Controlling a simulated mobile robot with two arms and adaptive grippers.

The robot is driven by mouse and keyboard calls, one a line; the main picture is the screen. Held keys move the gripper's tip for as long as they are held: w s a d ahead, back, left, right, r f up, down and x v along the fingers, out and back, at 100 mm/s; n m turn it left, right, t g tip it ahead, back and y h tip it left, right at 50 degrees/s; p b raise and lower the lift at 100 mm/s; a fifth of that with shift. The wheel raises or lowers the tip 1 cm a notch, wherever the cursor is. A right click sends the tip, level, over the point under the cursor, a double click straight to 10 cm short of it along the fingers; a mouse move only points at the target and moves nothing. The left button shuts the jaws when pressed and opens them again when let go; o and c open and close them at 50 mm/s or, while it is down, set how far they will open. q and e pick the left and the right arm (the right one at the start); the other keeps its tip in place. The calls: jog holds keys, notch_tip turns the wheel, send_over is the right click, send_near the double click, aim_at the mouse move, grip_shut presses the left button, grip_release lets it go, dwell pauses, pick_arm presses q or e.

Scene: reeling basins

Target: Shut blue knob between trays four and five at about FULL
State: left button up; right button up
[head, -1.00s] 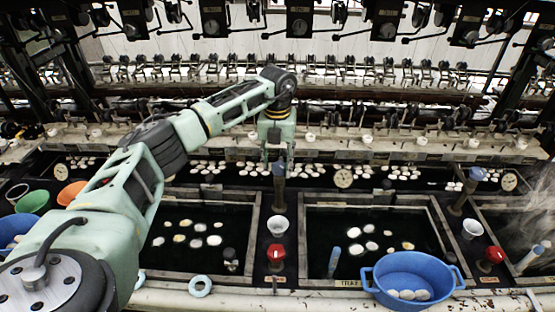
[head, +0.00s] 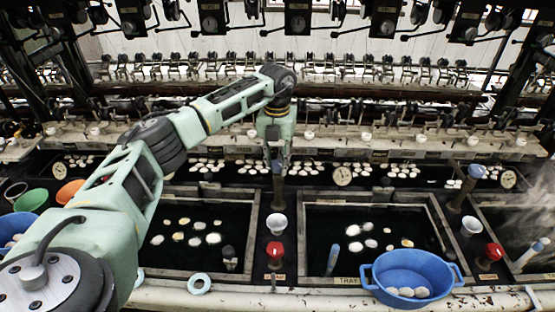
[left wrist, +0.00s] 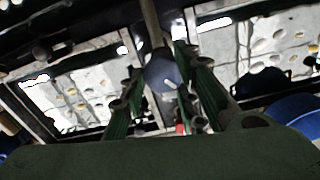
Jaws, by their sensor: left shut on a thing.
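The blue knob (head: 277,168) sits on top of a dark post between two dark trays of water, the left tray (head: 252,225) and the right tray (head: 303,225). My left gripper (head: 277,158) points down on it from above and is shut on it. In the left wrist view the knob (left wrist: 161,72), with a pale mark on it, lies between the two green-sided fingers (left wrist: 163,90). The fingers partly hide it in the head view. The knob's dial marks cannot be read. My right gripper is not in view.
A white cup (head: 276,223) and a red knob (head: 275,250) stand below the post. Another blue knob (head: 477,171) is farther right, with steam nearby. A blue basin (head: 411,271) with cocoons sits on the front edge. Reeling machinery crosses the back.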

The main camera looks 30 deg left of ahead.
aim_at(275, 161)
pick_arm(q)
jog(key=m, duration=0.3)
jog(key=m+b, duration=0.1)
jog(key=shift+a, duration=0.25)
jog(key=shift+w+r+m, duration=0.15)
jog(key=shift+m, duration=1.25)
jog(key=o, duration=0.8)
jog(key=shift+o, duration=1.1)
jog(key=shift+a, duration=0.15)
jog(key=shift+r, duration=0.35)
notch_tip(275, 161, up, 11)
jog(key=shift+r, duration=0.1)
